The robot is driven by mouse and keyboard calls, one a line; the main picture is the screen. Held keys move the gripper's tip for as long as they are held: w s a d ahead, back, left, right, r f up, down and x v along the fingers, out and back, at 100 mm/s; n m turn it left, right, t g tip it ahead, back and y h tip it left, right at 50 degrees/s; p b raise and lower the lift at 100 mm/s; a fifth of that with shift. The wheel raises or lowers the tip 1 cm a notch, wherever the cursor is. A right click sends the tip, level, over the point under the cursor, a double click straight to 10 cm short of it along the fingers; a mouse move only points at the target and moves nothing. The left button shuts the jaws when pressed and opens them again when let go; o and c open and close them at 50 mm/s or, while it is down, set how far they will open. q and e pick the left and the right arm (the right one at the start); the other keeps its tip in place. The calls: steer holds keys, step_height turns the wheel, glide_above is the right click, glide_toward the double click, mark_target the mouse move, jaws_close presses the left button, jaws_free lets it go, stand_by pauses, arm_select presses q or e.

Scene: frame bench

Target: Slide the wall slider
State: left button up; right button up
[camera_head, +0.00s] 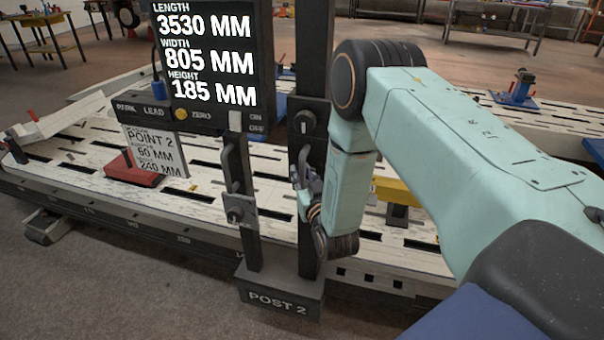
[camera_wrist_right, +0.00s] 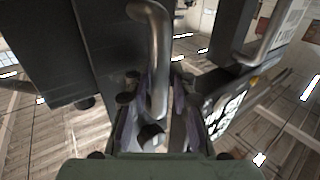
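The dark slider post marked POST 2 (camera_head: 312,80) stands in the middle of the head view. It carries a sliding block with a grey knob (camera_head: 304,122) and a bent metal handle (camera_head: 304,160). My right gripper (camera_head: 308,192) is at the lower part of this handle. In the right wrist view the handle (camera_wrist_right: 158,60) runs down between the two fingers of my right gripper (camera_wrist_right: 160,100). The fingers are close on both sides of it; whether they press on it is unclear. My left gripper is not in view.
A second, thinner rail with its own handle (camera_head: 231,165) and lower block (camera_head: 240,209) stands just left. A display board (camera_head: 205,60) hangs above it. A long slotted bench (camera_head: 80,165) with a red clamp base (camera_head: 133,170) lies behind. Open floor (camera_head: 90,290) is at front left.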

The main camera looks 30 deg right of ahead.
steer(key=shift+o, duration=1.2)
steer(key=shift+s+r, duration=0.1)
steer(key=shift+r, duration=0.05)
steer(key=shift+w+f, duration=0.2)
steer(key=v, duration=1.2)
steer(key=shift+d, duration=0.1)
steer(key=shift+r, duration=0.1)
